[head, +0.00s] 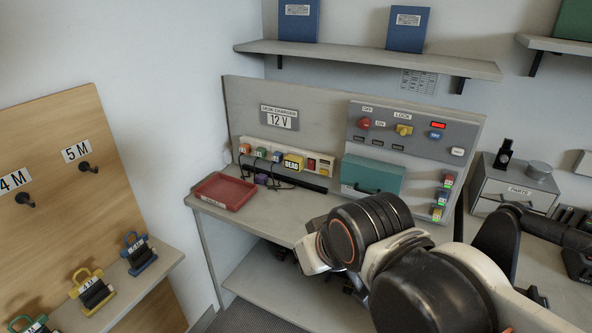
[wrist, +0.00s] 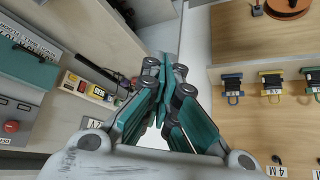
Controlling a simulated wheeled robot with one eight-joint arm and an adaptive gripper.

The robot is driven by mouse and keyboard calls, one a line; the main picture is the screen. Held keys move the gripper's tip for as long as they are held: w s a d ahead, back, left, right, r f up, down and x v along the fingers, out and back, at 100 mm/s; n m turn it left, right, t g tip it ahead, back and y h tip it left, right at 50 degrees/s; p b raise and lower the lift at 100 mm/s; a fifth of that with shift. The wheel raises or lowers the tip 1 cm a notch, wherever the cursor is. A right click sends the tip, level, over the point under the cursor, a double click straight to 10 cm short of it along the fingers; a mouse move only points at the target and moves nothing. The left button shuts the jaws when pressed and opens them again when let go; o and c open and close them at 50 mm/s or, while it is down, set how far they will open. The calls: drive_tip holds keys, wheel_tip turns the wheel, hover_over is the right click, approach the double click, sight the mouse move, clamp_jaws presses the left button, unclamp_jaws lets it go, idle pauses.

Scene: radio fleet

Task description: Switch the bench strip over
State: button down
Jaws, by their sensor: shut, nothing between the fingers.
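The bench strip (head: 287,157) is a long cream bar low on the grey back panel of the bench. It carries small coloured plugs, a yellow block marked DEAD (head: 293,163) and a red switch (head: 311,163) near its right end. In the wrist view the strip (wrist: 92,88) lies tilted at the left, with the DEAD block and red part showing. My gripper (wrist: 165,62) is shut and empty, apart from the strip. In the head view my arm hides the fingers. The switch's position is too small to read.
A red tray (head: 224,191) sits at the bench's left. A teal case (head: 372,176) stands right of the strip, under a control panel (head: 408,130) with knobs. A pegboard (head: 75,190) and a ledge with coloured clips (head: 92,290) stand at left.

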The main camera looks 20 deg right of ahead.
drive_tip(key=w+d+r+n+g+h+p, duration=0.1)
drive_tip(key=w+d+r+n+p, duration=0.2)
drive_tip(key=w+n, duration=0.45)
drive_tip(key=w+d+r+n+g+h+p, duration=0.1)
drive_tip(key=w+d+r+n+p, duration=0.25)
drive_tip(key=w, duration=0.75)
drive_tip(key=w+d+f+n+h+p, duration=0.1)
drive_tip(key=w+d+f+n, duration=0.2)
drive_tip(key=w+n, duration=0.2)
drive_tip(key=w+d+f+n+g+h+p, duration=0.1)
drive_tip(key=w+d+f+n, duration=0.2)
drive_tip(key=w, duration=0.5)
drive_tip(key=w+d+f+n+p, duration=0.1)
drive_tip(key=w+d+f+n, duration=0.1)
drive_tip(key=w+n, duration=0.4)
drive_tip(key=shift+w+d+f+n+g+h, duration=0.3)
drive_tip(key=shift+w+d+f+h, duration=0.1)
drive_tip(key=shift+w, duration=0.35)
